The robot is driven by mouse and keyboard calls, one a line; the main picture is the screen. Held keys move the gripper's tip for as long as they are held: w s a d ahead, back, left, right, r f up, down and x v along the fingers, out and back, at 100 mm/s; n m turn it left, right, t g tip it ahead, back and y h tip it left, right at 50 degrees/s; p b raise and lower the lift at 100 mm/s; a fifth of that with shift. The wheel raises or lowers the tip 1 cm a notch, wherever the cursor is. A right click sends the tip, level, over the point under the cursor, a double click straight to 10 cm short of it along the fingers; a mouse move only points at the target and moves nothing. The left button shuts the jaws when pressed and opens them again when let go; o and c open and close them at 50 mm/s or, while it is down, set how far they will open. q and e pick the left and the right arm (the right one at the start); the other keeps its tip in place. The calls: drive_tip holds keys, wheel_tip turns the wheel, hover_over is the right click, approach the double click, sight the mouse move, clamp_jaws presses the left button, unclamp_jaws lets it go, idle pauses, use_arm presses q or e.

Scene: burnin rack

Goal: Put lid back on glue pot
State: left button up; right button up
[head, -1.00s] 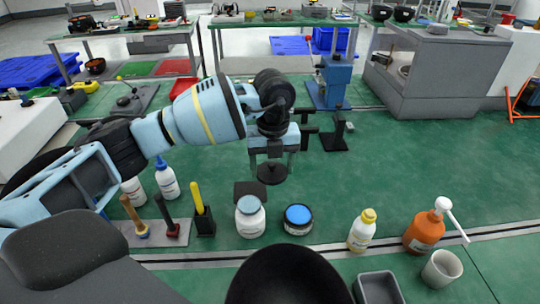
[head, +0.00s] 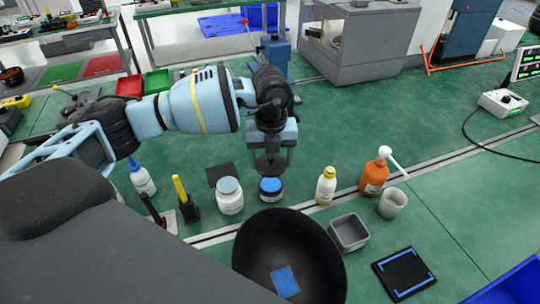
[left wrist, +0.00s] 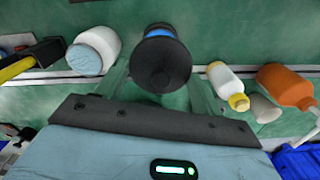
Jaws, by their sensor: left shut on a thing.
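The glue pot looks to be the short dark jar with a blue top (head: 271,191), standing on the green surface right of a white jar (head: 230,198). My left gripper (head: 271,157) is shut on a dark round lid (head: 269,168) and holds it right over the pot. In the left wrist view the lid (left wrist: 160,66), with its knob toward me, covers most of the pot; a blue strip of the pot (left wrist: 159,33) shows behind it. I cannot tell whether lid and pot touch. My right gripper is not in view.
A white bottle with a yellow cap (head: 326,186), an orange pump bottle (head: 374,176) and a pale cup (head: 392,203) stand to the right. A grey tray (head: 349,233) is nearer. A black holder with a yellow-handled tool (head: 187,208) stands left.

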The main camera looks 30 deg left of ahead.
use_arm(q)
drive_tip(key=shift+f, duration=0.25)
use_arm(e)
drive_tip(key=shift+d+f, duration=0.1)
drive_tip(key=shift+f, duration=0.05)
use_arm(q)
drive_tip(key=shift+f+b, duration=1.15)
drive_tip(key=shift+f, duration=1.8)
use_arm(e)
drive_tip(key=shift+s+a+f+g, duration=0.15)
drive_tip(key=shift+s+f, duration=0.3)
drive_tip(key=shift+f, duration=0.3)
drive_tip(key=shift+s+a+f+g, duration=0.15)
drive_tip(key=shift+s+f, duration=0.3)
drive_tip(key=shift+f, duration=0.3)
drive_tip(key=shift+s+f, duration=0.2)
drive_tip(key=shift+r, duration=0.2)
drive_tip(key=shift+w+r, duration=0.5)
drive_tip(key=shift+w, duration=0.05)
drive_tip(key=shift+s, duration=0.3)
use_arm(q)
drive_tip(key=shift+f+p, duration=0.15)
drive_tip(key=shift+p, duration=0.35)
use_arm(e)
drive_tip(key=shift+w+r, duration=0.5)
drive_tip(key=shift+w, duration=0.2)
